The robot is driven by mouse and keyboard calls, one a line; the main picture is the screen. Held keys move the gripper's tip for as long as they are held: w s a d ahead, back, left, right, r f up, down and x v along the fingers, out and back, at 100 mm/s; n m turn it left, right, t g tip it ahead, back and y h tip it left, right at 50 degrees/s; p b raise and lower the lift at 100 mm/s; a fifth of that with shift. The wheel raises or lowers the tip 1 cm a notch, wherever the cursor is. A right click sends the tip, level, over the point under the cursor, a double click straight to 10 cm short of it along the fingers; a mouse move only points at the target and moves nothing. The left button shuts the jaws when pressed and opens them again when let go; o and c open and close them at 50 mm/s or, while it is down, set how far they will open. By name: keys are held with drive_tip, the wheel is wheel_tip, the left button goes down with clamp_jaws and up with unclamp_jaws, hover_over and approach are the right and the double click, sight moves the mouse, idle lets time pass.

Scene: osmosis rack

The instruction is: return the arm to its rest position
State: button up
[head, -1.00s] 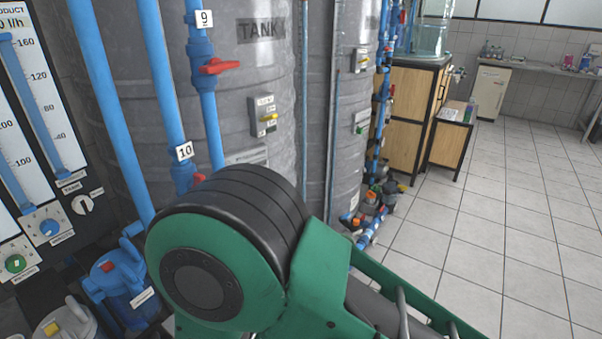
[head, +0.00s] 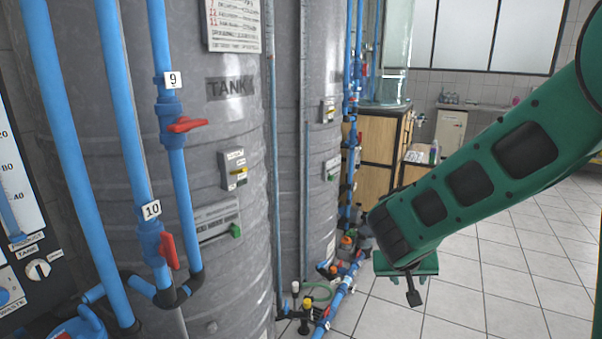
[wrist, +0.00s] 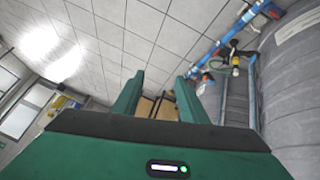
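My green arm comes in from the right edge of the head view and slopes down to the left, in front of the tiled floor. The gripper end shows low there, at its black and green tip (head: 410,275), but its fingers cannot be made out clearly. In the wrist view my gripper (wrist: 160,82) has two green fingers standing apart with nothing held between them. The floor shows beyond them.
Large grey tanks (head: 225,120) fill the left and middle. Blue pipes with red valve handles (head: 187,125) stand before them. Low pipes and fittings (head: 340,285) lie left of my gripper. A wooden cabinet (head: 376,150) stands behind. Tiled floor (head: 490,290) is open at right.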

drive_tip(key=s+d+r+m+g, duration=0.2)
drive_tip(key=s+d, duration=0.4)
drive_tip(key=d, duration=0.2)
drive_tip(key=s+d+r+g+y, duration=0.1)
drive_tip(key=s+d, duration=0.1)
drive_tip(key=s, duration=0.6)
drive_tip(key=s+d+r+m+g+y, duration=0.1)
drive_tip(key=s+d+r+y, duration=0.1)
drive_tip(key=s, duration=0.6)
drive_tip(key=s+d+r+m+g+y, duration=0.1)
drive_tip(key=s+d+g, duration=0.1)
drive_tip(key=s, duration=0.6)
drive_tip(key=shift+s+d+r+y, duration=0.15)
drive_tip(key=shift+d+r+y, duration=0.1)
drive_tip(key=shift+r+y, duration=0.05)
drive_tip(key=shift+c, duration=1)
drive_tip(key=shift+a, duration=0.1)
